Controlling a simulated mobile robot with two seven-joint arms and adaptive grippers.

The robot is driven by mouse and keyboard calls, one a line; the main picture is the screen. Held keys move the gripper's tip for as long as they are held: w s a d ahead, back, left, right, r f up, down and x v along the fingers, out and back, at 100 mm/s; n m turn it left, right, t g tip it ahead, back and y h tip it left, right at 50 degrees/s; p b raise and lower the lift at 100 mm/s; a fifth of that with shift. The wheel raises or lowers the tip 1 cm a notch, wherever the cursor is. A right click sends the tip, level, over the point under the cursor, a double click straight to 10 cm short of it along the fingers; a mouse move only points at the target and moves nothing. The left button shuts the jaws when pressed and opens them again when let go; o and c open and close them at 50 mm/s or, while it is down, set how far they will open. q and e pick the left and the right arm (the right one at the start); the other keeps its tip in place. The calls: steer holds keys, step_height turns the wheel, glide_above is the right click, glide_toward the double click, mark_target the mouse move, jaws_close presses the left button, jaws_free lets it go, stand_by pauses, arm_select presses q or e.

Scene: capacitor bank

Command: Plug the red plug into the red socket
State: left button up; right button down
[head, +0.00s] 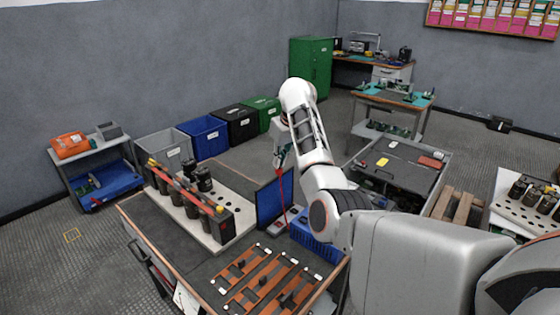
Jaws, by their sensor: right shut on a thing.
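My right gripper (279,160) is above the far right part of the workbench (188,262), left of my white right arm. It is shut on the red plug. The plug itself is too small and too covered by the fingers to make out clearly. A thin red lead (281,188) hangs from the gripper, in front of a blue panel (268,203). The lead runs down towards a small grey device (277,226) on the bench. I cannot make out the red socket. My left gripper is not in view.
A capacitor bank (185,195) with dark cylinders and an orange-red bar stands on a pale perforated board (229,240). Brown busbar strips (262,283) lie at the bench front. A blue crate (318,243) is right of the device. Bins (205,137) and carts stand beyond.

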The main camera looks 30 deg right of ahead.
mark_target(281, 170)
steer(key=shift+w+a+r+m, duration=0.1)
steer(key=shift+w+m, duration=0.05)
steer(key=shift+m, duration=0.25)
steer(key=shift+f, duration=2.95)
steer(key=shift+f+b, duration=1.5)
steer(key=shift+f, duration=5.75)
steer(key=shift+f+b, duration=0.35)
steer(key=shift+f, duration=0.55)
